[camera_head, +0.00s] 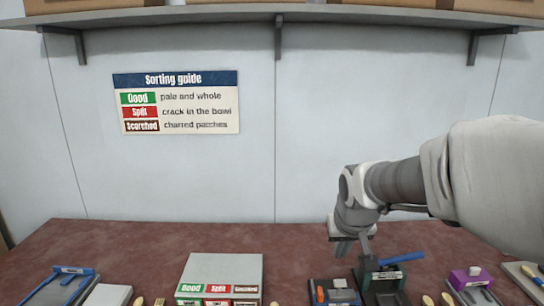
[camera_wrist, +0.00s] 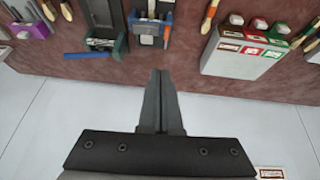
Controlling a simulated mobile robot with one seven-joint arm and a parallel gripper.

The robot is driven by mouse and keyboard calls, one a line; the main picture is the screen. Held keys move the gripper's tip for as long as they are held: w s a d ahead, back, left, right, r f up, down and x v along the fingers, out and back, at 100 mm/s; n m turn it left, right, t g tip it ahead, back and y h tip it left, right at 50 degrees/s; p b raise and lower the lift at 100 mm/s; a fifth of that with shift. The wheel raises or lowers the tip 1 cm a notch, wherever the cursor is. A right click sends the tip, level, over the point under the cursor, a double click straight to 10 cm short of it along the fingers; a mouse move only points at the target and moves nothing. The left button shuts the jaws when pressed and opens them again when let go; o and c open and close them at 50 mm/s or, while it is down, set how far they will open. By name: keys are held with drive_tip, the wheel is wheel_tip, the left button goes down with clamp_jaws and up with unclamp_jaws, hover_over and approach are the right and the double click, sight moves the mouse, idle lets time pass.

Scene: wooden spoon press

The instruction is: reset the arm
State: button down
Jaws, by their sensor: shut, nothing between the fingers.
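My arm reaches in from the right in the head view. My gripper (camera_head: 366,246) points down over the back of the table, just behind the dark press and the small tray beside it. In the wrist view my gripper (camera_wrist: 160,74) has its two fingers together with nothing between them. The dark green press (camera_head: 368,278) with its blue lever (camera_head: 402,258) stands on the table; it also shows in the wrist view (camera_wrist: 104,42). My gripper appears apart from it.
A grey sorting box (camera_head: 222,268) labelled Good, Split and Scorched stands left of the press. A small dark tray (camera_head: 318,296) with an orange item sits between them. A purple block (camera_head: 464,279) is at the right. A sorting sign (camera_head: 176,102) hangs on the wall, under a shelf (camera_head: 330,14).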

drive_tip(key=s+r, duration=0.3)
drive_tip(key=s, duration=1.8)
drive_tip(key=shift+a+r+y, duration=0.2)
drive_tip(key=shift+a+y, duration=0.1)
